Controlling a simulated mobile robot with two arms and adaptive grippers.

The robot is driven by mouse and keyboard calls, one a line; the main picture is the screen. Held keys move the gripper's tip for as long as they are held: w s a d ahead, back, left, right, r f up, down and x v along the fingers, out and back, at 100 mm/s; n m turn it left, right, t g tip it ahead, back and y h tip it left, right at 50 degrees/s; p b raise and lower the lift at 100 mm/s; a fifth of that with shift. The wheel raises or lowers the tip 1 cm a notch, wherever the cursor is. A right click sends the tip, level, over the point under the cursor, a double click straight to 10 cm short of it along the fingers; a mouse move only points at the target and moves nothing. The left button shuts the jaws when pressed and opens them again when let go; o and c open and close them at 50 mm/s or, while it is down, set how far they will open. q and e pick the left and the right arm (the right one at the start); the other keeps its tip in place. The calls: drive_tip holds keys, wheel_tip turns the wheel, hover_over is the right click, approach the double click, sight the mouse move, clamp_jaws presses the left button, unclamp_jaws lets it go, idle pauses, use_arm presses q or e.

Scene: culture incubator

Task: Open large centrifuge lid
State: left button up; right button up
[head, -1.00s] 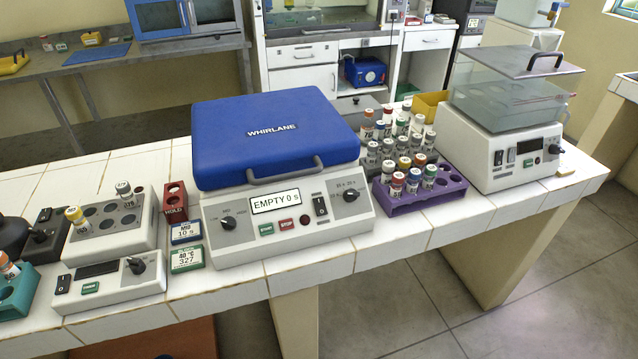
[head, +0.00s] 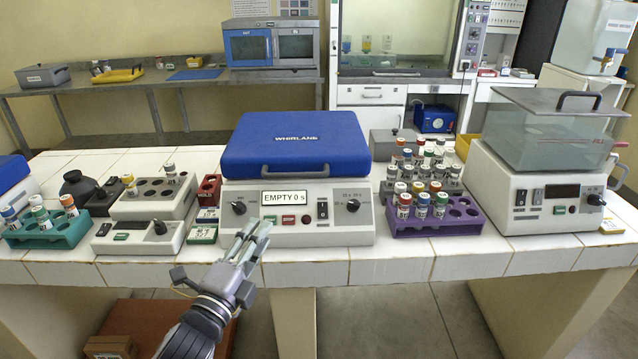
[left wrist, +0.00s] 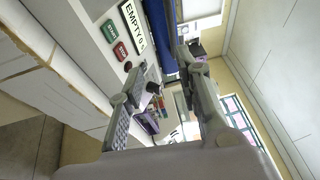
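The large centrifuge (head: 297,225) stands in the middle of the tiled bench, its display reading "EMPTY 0 s". Its blue lid (head: 297,137), marked WHIRLANE, is down and closed. A grey handle (head: 294,174) runs along the lid's front edge. My left gripper (head: 256,231) is in front of the centrifuge's lower left front, below the handle and apart from it. In the left wrist view my left gripper (left wrist: 160,64) has its fingers spread with nothing between them. The control panel (left wrist: 118,35) and a strip of the blue lid (left wrist: 159,35) lie beyond them. My right gripper is not in view.
A purple rack (head: 436,222) with capped tubes stands close to the right of the centrifuge. Small red and green boxes (head: 203,233) and a tube block (head: 150,205) stand to its left. A clear-walled bath (head: 548,138) is at the far right.

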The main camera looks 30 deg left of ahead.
use_arm(q)
drive_tip(key=r, duration=0.1)
drive_tip(key=m+p, duration=0.1)
drive_tip(key=p, duration=0.2)
approach(294, 175)
drive_tip(key=shift+t, duration=0.3)
drive_tip(key=x, duration=0.7)
drive_tip(key=f+x, duration=0.1)
drive_tip(key=x, duration=0.2)
drive_tip(key=shift+w+a, duration=0.25)
drive_tip(key=shift+c, duration=0.2)
drive_tip(key=c, duration=0.7)
